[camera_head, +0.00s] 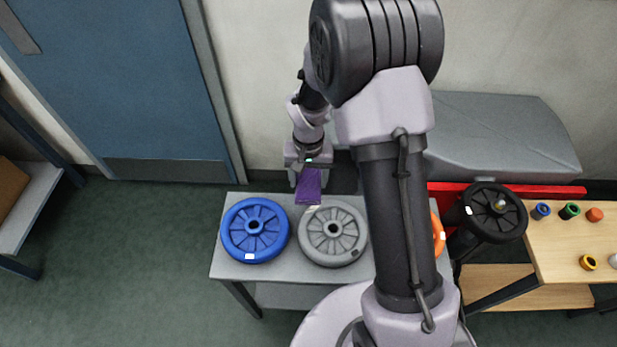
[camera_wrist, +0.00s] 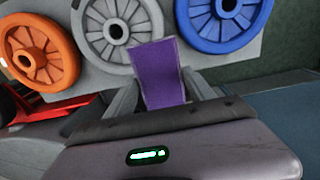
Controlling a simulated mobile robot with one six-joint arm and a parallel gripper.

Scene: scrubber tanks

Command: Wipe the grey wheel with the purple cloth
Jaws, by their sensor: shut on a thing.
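The purple cloth (camera_head: 309,187) is held in my gripper (camera_head: 307,172), which is shut on it. It hangs just beyond the far edge of the grey wheel (camera_head: 318,232) in the head view. In the wrist view the cloth (camera_wrist: 160,75) stands out between the fingers, and the grey wheel (camera_wrist: 97,32) lies past it, partly covered by the cloth. The grey wheel lies flat on the grey table, between the blue and orange wheels. I cannot tell whether the cloth touches the wheel.
A blue wheel (camera_head: 255,230) lies left of the grey one on the table (camera_head: 225,268). An orange wheel (camera_wrist: 40,55) is mostly hidden behind my arm in the head view. A black wheel (camera_head: 483,225) and a wooden table (camera_head: 549,240) with small coloured rings stand at right.

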